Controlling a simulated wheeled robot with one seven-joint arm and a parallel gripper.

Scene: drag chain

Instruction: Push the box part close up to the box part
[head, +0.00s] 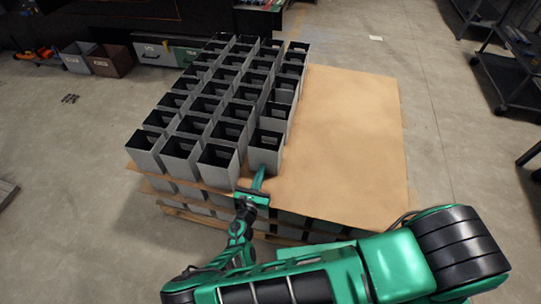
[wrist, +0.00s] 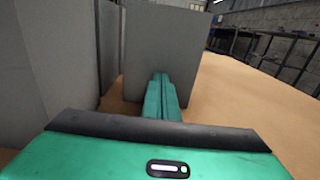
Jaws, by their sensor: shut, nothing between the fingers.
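Many grey, open-topped box parts with dark insides stand upright in rows on a brown sheet (head: 345,130). My gripper (head: 259,176) is shut and empty at the front edge of the sheet. Its fingers (wrist: 163,95) point at the front face of the nearest box part in the right-hand row (head: 265,157). That box part fills the middle of the wrist view (wrist: 150,50). I cannot tell whether the fingertips touch it. To its left stands another box part (head: 218,165), with a narrow gap between them in the wrist view.
The right half of the brown sheet is bare. The sheet lies on a stack of more boxes over a wooden pallet (head: 200,222). Bins (head: 108,62) stand on the floor at the back left. A dark cart (head: 510,80) stands at the right.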

